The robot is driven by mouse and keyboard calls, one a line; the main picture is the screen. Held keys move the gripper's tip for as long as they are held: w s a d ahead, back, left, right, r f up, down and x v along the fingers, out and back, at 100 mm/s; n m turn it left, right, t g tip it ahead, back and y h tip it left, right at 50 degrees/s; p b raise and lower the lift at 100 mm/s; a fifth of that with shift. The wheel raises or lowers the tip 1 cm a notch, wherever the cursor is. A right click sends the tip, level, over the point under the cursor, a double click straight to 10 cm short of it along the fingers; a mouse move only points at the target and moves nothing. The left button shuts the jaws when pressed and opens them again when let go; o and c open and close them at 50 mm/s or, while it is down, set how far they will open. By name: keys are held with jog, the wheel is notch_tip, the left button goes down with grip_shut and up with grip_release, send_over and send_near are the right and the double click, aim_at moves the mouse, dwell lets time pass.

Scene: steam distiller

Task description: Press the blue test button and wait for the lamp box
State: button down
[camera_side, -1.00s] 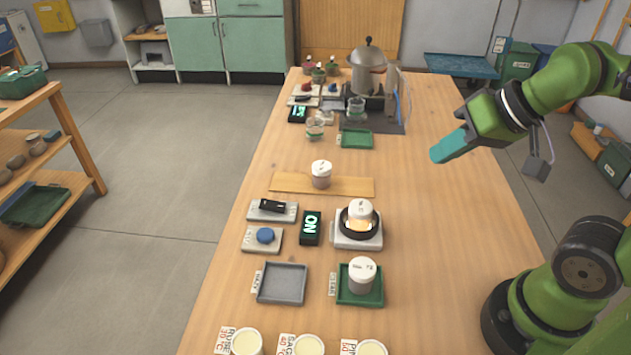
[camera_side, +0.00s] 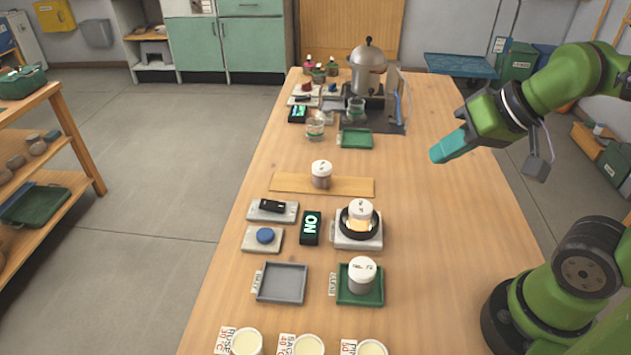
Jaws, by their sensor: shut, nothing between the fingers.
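The blue test button (camera_side: 265,235) sits on a light square plate on the left side of the table. Just right of it a black box (camera_side: 310,228) shows lit letters reading "ON". Right of that, a white-lidded jar (camera_side: 360,213) stands in a black ring on a light base (camera_side: 345,242), with a warm glow at the jar. My gripper (camera_side: 447,148) is shut and empty, with teal fingers. It hangs over the right side of the table, well away from the button and the box.
A black switch (camera_side: 272,206) lies on a plate behind the button. A grey tray (camera_side: 282,283) and a green tray (camera_side: 346,298) with a white-lidded jar (camera_side: 362,270) are in front. Another jar (camera_side: 321,172) stands on a wooden strip (camera_side: 285,182). The table's right side is clear.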

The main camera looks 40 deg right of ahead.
jog(key=n+t+y, duration=0.1)
jog(key=n+y, duration=0.1)
jog(key=n, duration=1.6)
send_over(269, 235)
notch_tip(269, 235, down, 12)
jog(key=r, duration=0.1)
jog(key=shift+f, duration=0.25)
jog(key=shift+f, duration=0.1)
jog(key=shift+f, duration=4.35)
